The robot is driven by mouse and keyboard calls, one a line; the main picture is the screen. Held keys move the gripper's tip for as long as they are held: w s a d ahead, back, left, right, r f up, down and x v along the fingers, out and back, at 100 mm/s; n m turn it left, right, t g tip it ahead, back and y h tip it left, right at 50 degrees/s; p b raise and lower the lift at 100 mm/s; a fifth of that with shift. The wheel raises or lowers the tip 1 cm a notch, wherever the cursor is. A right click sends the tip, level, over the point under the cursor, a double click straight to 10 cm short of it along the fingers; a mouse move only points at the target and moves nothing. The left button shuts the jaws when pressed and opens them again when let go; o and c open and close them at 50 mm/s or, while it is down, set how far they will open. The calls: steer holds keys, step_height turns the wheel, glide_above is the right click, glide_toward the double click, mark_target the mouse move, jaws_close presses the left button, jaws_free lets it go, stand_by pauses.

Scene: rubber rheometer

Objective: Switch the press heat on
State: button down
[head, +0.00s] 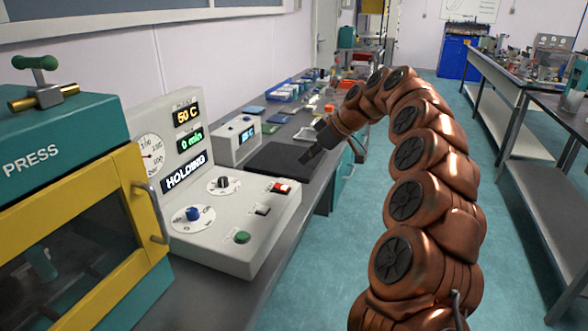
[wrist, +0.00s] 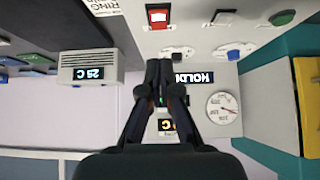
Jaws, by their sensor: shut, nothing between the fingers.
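The press control box (head: 225,232) has a red rocker switch (head: 281,188), a dark rocker switch (head: 262,210), a green button (head: 242,237), a black knob (head: 223,183) and a blue knob (head: 193,214). Switch labels are too small to read. Its displays show 50 C (head: 187,114), 0 min and HOLDING. My gripper (head: 307,157) is shut and empty, above and behind the box's right end, apart from the red switch. In the upside-down wrist view, the fingertips (wrist: 160,64) appear below the red switch (wrist: 158,16) and partly cover the displays.
The teal and yellow press (head: 140,215) stands left of the box, its handle sticking out. A smaller white unit (head: 236,140) and a dark flat plate (head: 285,162) lie behind. Trays and small items fill the far bench. The floor aisle at right is clear.

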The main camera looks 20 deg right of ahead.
steer(key=shift+d+f+v, duration=0.15)
steer(key=shift+v, duration=0.9)
steer(key=shift+d+f+v, duration=0.15)
steer(key=shift+v, duration=0.9)
steer(key=shift+s, duration=0.25)
